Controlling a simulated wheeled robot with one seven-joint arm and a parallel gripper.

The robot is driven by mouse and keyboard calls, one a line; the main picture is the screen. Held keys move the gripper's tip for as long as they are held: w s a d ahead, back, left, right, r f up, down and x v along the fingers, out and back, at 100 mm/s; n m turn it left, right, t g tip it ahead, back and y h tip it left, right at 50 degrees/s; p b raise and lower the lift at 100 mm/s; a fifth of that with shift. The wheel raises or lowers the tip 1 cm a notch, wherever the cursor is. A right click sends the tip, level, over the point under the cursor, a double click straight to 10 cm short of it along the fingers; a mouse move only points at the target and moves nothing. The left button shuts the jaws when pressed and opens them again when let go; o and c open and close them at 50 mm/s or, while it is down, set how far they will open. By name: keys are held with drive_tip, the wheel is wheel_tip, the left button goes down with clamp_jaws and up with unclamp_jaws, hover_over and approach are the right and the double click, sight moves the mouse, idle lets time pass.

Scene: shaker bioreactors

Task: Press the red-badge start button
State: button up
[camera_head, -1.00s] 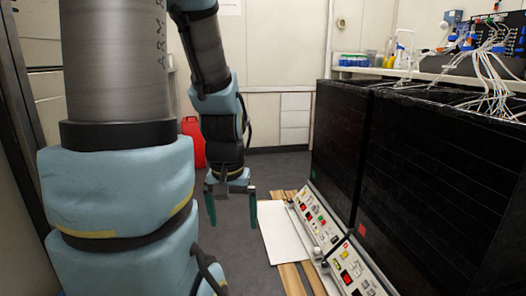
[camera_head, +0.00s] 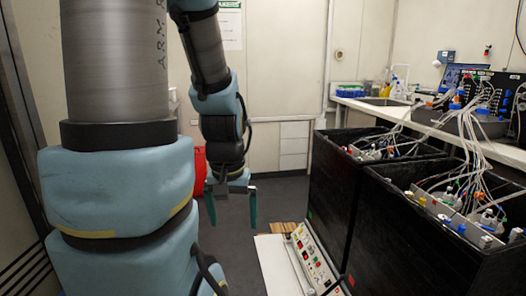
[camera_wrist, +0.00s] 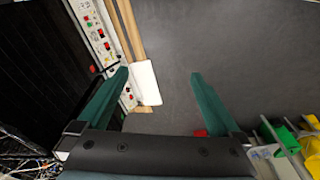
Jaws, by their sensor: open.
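A small red square (camera_head: 350,281) shows low on the nearer box's side. Which button is the start button, I cannot tell. My gripper (camera_head: 232,223) hangs fingers down, open and empty, left of the panel and apart from it. In the wrist view the panel (camera_wrist: 97,40) is at upper left, beyond the left fingertip, with the gripper (camera_wrist: 159,76) over grey floor.
Two open-topped black boxes (camera_head: 340,190) hold bottles and tubing at right. A white board (camera_head: 275,262) lies beside the panel. A counter (camera_head: 375,103) with a sink stands behind. A red container (camera_head: 199,172) stands behind my arm. The floor left of the board is clear.

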wheel_tip(320, 180, up, 2)
drive_tip(key=shift+r+p, duration=0.1)
drive_tip(key=shift+p, duration=0.35)
